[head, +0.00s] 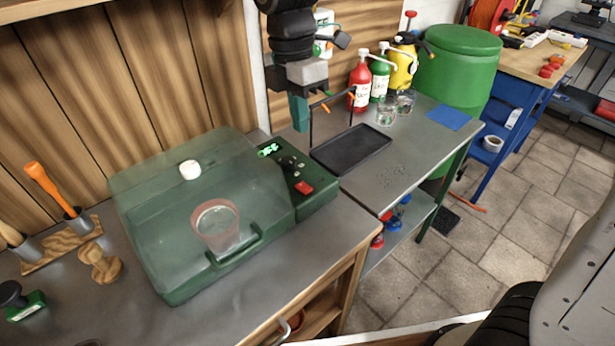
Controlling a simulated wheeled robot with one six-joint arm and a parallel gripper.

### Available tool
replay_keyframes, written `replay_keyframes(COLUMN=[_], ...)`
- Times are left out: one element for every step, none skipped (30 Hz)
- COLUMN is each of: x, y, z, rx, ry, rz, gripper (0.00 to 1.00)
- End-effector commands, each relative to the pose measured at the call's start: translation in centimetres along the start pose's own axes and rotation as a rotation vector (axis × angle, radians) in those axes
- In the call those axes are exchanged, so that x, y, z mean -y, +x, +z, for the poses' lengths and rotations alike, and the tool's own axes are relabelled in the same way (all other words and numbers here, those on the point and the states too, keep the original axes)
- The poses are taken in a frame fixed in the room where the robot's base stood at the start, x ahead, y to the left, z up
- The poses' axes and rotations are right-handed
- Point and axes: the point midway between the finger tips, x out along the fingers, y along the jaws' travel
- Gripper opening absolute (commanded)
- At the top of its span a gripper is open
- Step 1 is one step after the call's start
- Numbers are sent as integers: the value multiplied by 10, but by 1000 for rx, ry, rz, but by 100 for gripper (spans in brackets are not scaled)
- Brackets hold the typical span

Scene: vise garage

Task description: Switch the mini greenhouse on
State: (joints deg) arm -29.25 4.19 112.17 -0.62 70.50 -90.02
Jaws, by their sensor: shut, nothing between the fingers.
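The mini greenhouse (150,268) is a dark green box with a clear lid, standing on the near workbench. The lid is down, with a green handle at its front. A reddish translucent pot (217,226) shows through it. The control panel (300,168) on its right side carries a small display (268,150) with lit green marks, dark knobs (289,163) and a red switch (303,187). I cannot tell the switch's position. My gripper (299,124) hangs above and behind the panel's far end, with teal fingers pointing down, shut and empty. It looks apart from the panel.
A black tray (350,149) with a thin frame stands right of the panel. Red, green and yellow bottles (361,84) and glass jars (405,103) stand behind it. The space above the panel's front is clear.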

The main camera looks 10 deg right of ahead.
Motion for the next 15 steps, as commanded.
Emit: replay_keyframes(x=[0,0,1,1,1,1,1,1,1,1,1,1,1,1,1], y=[1,1,1,1,1,1,1,1,1,1,1,1,1,1,2], z=[0,0,1,1,1,1,1,1,1,1,1,1,1,1,1], rx=[0,0,0,0,0,0,0,0,0,0,0,0,0,0,0], ry=[-32,-49,-64,-73,-78,-81,-82,-82,-81,-81,-81,-81,-80,-80,-80], rz=[-1,-2,-2,-2,-2,-2,-2,-2,-2,-2,-2,-2,-2,-2,-2], gripper=[0,0,0,0,0,0,0,0,0,0,0,0,0,0,0])
